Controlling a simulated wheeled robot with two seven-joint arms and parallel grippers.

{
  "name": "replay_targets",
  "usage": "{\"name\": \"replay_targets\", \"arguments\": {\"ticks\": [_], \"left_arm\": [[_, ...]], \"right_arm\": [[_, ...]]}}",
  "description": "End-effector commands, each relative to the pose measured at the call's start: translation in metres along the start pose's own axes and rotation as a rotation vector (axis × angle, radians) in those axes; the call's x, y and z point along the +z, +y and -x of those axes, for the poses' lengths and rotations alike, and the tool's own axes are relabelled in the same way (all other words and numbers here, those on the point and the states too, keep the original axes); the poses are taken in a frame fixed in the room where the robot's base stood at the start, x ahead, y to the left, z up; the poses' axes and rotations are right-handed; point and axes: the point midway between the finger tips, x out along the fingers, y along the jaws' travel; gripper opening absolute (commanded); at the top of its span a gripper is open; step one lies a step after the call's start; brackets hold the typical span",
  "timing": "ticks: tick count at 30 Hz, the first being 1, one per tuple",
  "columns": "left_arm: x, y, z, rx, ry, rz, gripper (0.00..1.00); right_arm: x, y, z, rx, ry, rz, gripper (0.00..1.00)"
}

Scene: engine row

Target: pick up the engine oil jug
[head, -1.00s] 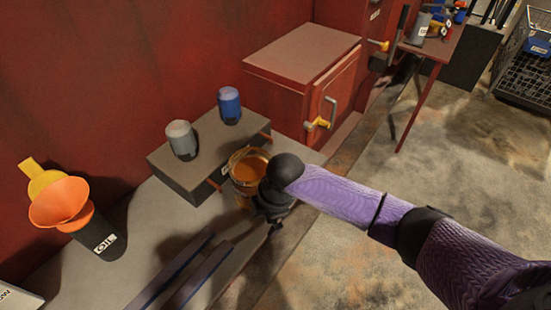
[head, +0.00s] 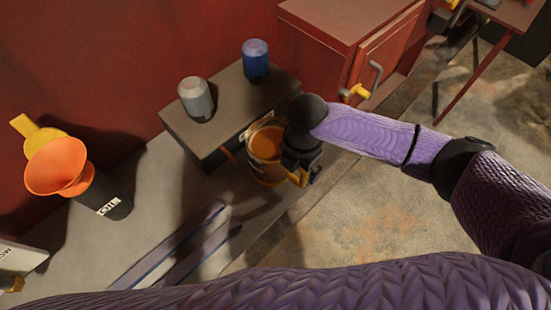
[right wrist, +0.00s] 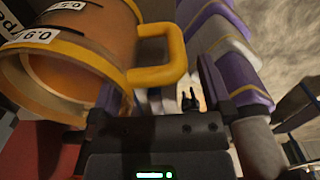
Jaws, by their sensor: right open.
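The engine oil jug (head: 265,150), an amber see-through jug with a yellow rim and handle, stands on the grey ledge beside a low dark bench. In the right wrist view the jug (right wrist: 75,60) fills the upper left, with white number labels and its yellow handle (right wrist: 170,58) reaching between the finger lines. My right gripper (head: 306,175) is at the jug's right side, by the handle. It is open, its fingers (right wrist: 160,92) on either side of the handle in the picture; contact is unclear. My left gripper is out of view.
A grey can (head: 196,100) and a blue can (head: 255,62) stand on the bench (head: 225,112). A dark OIL bottle (head: 105,200) with an orange funnel (head: 58,167) is at left. Long bars (head: 175,250) lie on the ledge. A red cabinet (head: 350,45) is behind.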

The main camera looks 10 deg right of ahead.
Motion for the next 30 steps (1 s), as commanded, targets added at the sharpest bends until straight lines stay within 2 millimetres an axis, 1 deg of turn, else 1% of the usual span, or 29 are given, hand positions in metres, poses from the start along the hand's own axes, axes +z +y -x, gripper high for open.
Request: {"name": "replay_targets", "arguments": {"ticks": [5, 8, 9, 11, 12, 14, 15, 17, 18, 19, 20, 30], "left_arm": [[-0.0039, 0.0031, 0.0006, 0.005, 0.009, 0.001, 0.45], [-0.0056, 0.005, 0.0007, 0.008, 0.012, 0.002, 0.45], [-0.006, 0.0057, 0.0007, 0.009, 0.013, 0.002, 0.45], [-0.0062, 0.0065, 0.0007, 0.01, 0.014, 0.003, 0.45], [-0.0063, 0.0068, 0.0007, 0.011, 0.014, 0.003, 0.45], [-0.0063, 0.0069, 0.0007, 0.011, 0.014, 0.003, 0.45], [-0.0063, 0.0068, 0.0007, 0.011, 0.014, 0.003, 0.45], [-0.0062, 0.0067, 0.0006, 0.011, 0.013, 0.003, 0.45], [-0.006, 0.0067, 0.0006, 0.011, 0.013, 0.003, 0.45], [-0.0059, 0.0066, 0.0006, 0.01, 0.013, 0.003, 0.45], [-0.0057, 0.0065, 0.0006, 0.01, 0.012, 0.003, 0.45], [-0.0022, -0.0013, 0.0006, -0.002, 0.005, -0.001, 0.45]], "right_arm": [[0.0001, 0.0003, 0.0001, 0.001, 0.0, 0.0, 1.0], [0.0001, 0.0003, 0.0003, 0.001, 0.0, 0.0, 0.81], [0.0001, 0.0003, 0.0004, 0.001, 0.0, 0.0, 0.72], [0.0001, 0.0003, 0.0004, 0.001, 0.0, 0.0, 0.6], [0.0001, 0.0004, 0.0004, 0.002, 0.0, 0.0, 0.51], [0.0002, 0.0004, 0.0005, 0.002, 0.0, 0.0, 0.39], [0.0002, 0.0004, 0.0005, 0.002, 0.0, 0.0, 0.3], [0.0002, 0.0005, 0.0005, 0.002, 0.0, 0.0, 0.17], [0.0002, 0.0005, 0.0006, 0.002, -0.001, 0.0, 0.09], [0.0002, 0.0005, 0.0006, 0.002, -0.001, 0.0, 0.03], [0.0002, 0.0005, 0.0006, 0.002, -0.001, 0.0, 0.0], [0.0004, 0.0015, 0.0016, 0.006, -0.001, 0.0, 0.0]]}}
